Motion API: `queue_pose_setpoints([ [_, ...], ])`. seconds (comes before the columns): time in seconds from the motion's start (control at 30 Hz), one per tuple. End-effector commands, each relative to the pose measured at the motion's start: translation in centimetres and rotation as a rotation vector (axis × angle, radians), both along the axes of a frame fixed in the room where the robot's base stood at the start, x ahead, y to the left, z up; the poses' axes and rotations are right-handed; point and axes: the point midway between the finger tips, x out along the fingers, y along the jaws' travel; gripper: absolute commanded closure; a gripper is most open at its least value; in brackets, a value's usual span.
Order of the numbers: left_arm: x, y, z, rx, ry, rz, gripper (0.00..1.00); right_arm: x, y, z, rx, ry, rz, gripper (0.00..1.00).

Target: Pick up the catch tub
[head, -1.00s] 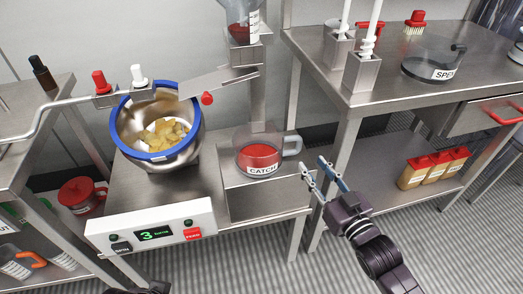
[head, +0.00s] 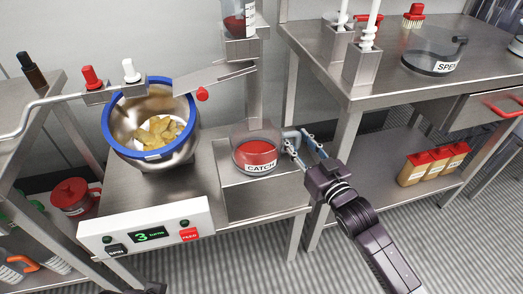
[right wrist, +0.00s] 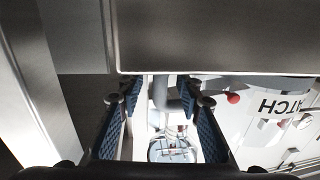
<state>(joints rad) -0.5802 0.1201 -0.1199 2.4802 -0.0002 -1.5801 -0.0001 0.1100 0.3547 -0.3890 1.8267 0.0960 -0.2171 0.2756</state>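The catch tub (head: 257,151) is a clear tub with red contents and a CATCH label. It sits upright in the steel stand (head: 262,200) right of the drum, its handle (head: 290,136) pointing right. My right gripper (head: 299,146) is open, its fingertips at the handle. In the right wrist view, the tub (right wrist: 265,112) shows at the right with its label upside down. The grey handle shows between the spread blue fingers of the right gripper (right wrist: 163,98); I cannot tell whether they touch it.
A blue-rimmed drum (head: 153,133) with yellow chips stands left of the tub, above a control panel (head: 145,236). A chute (head: 215,80) hangs above and behind. The right table (head: 390,85) and its leg stand close to my right gripper.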

Motion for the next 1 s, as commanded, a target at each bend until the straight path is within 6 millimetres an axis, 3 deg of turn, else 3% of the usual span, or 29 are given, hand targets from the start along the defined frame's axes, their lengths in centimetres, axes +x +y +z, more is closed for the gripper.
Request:
queue_pose_setpoints([
  [0.23, 0.01, 0.00, 0.01, 0.000, 0.000, 0.000, 0.60, 0.07, 0.05, -0.01, 0.000, 0.001, 0.000, 0.68],
  [0.53, 0.00, -0.01, 0.01, 0.000, 0.000, 0.000, 0.60, 0.05, 0.03, 0.00, 0.000, 0.000, 0.000, 1.00],
  [1.0, 0.00, -0.01, 0.20, 0.000, 0.000, 0.000, 0.60, 0.07, 0.04, 0.50, 0.001, -0.002, 0.001, 1.00],
])
